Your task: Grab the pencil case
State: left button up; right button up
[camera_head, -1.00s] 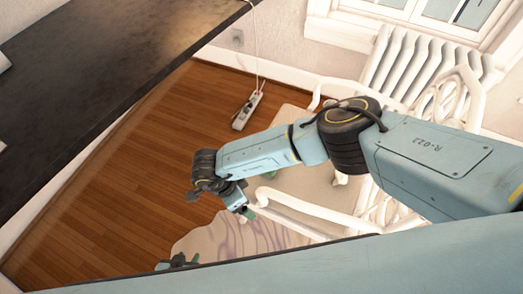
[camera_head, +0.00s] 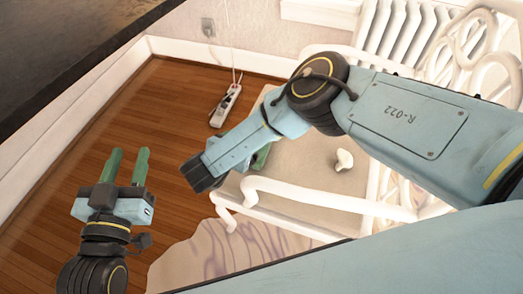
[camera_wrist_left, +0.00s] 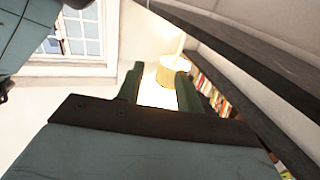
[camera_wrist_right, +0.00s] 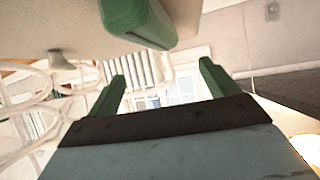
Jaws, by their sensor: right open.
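A dark green case-like object (camera_wrist_right: 140,22), which looks like the pencil case, lies on a beige seat surface at the top of the right wrist view. My right gripper (camera_wrist_right: 162,74) is open and empty, with the green object beside its fingers and not between them. In the head view a bit of green shows behind my right forearm, and I cannot tell whether it is the case or a fingertip. My left gripper (camera_head: 127,160) is open and empty over the wooden floor. It also shows open in the left wrist view (camera_wrist_left: 158,72).
The beige seat (camera_head: 310,160) has white curled metal rails (camera_head: 290,200) around it and a small white object (camera_head: 343,160) on it. A power strip (camera_head: 226,105) lies on the floor. A radiator (camera_head: 400,40) and a dark tabletop (camera_head: 60,50) border the space.

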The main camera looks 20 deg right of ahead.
jog(key=f+b, duration=0.1)
jog(key=w+d+f+b, duration=0.1)
jog(key=f, duration=0.1)
jog(key=shift+w+d, duration=0.1)
jog(key=shift+w, duration=0.1)
jog(key=shift+w+d+f, duration=0.15)
jog(key=shift+w+d, duration=0.05)
jog(key=shift+w+d+f+b, duration=0.25)
jog(key=shift+w+d+b, duration=0.05)
jog(key=shift+d+b, duration=0.2)
jog(key=b+x, duration=0.1)
jog(key=x, duration=0.2)
jog(key=shift+s+d+r+b, duration=0.1)
jog(key=shift+s+d+b, duration=0.05)
jog(key=shift+b, duration=0.15)
pick_arm(q)
jog(key=s+r+t+h, duration=0.2)
jog(key=s+r+t, duration=0.3)
jog(key=r+t, duration=0.3)
jog(key=shift+a+r, duration=0.25)
jog(key=shift+r, duration=1.05)
pick_arm(e)
jog(key=shift+w+d, duration=0.3)
jog(key=shift+w, duration=0.05)
jog(key=c, duration=1.1)
